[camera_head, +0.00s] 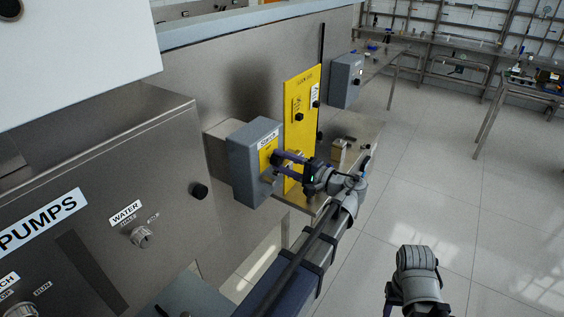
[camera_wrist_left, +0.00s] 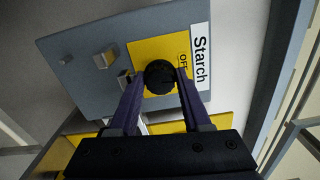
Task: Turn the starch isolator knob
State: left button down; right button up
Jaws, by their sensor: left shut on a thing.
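The starch isolator is a grey box (camera_head: 241,160) with a yellow plate and a white "Starch" label (camera_head: 268,141) on the wall. Its black round knob (camera_wrist_left: 159,77) sits on the yellow plate in the left wrist view, beside the word "OFF". My left gripper (camera_head: 276,156) reaches the box front from the right in the head view. In the left wrist view its two fingers (camera_wrist_left: 156,84) are shut on the knob, one on each side.
A yellow panel (camera_head: 299,133) with black knobs stands just beyond the box. Another grey box (camera_head: 346,82) is farther back. A "PUMPS" cabinet (camera_head: 100,200) with a "WATER" knob (camera_head: 141,236) stands at the left. The tiled floor (camera_head: 450,190) at the right is open.

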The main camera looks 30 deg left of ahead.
pick_arm(q)
jog(key=shift+n, duration=0.6)
